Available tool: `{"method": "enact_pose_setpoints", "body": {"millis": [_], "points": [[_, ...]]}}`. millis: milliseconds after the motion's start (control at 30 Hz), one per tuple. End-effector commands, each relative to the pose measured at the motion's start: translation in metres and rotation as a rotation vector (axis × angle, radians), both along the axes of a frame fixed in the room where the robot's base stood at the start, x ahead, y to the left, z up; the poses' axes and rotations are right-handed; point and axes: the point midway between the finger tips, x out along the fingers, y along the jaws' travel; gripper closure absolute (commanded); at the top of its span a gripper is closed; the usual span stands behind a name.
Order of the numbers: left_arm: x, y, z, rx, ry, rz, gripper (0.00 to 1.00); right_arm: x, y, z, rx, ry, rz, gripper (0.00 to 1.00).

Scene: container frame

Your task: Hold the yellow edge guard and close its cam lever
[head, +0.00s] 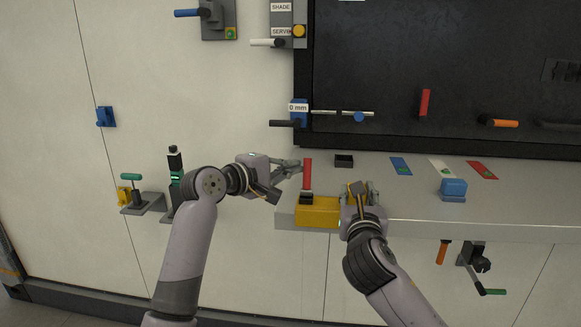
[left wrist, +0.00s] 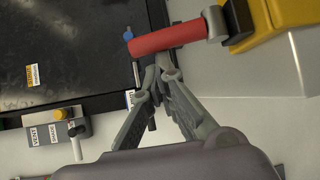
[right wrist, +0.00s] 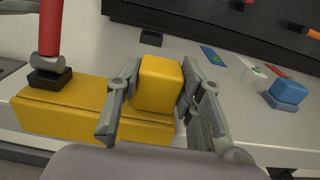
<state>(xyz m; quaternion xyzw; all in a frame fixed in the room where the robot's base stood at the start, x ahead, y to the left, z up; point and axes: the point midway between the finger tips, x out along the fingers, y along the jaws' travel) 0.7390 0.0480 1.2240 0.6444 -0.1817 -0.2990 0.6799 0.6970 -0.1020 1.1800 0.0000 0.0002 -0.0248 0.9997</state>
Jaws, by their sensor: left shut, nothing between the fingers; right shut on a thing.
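The yellow edge guard (head: 318,211) sits on the front left corner of the grey shelf. Its cam lever (head: 307,174) has a red handle and stands upright on a dark pivot at the guard's left part. My right gripper (right wrist: 155,88) is shut on the raised yellow block (right wrist: 160,84) at the guard's right end, one finger on each side. My left gripper (head: 299,167) is shut and empty, its fingertips just left of the red handle. In the left wrist view the red handle (left wrist: 165,38) lies just beyond the fingertips; I cannot tell whether they touch.
On the grey shelf (head: 400,205) are a small black block (head: 344,160), coloured cards and a blue block (head: 453,188). A dark panel (head: 440,70) rises behind. Levers (head: 130,196) stick out from the wall at left, and more hang under the shelf.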

Motion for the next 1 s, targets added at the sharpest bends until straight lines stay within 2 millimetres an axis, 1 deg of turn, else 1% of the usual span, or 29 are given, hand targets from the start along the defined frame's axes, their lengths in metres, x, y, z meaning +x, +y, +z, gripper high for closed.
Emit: {"method": "enact_pose_setpoints", "body": {"millis": [367, 800, 1000], "points": [[-0.007, -0.001, 0.001, -0.008, -0.116, -0.003, 1.00, 0.000, 0.000, 0.000, 0.001, 0.000, 0.000, 1.00], [-0.026, 0.000, 0.001, -0.023, -0.425, -0.007, 1.00, 0.000, 0.000, 0.000, 0.000, 0.000, 0.001, 1.00], [-0.033, 0.000, 0.001, -0.030, -0.534, -0.003, 1.00, 0.000, 0.000, 0.000, 0.000, 0.000, 0.001, 1.00]]}}
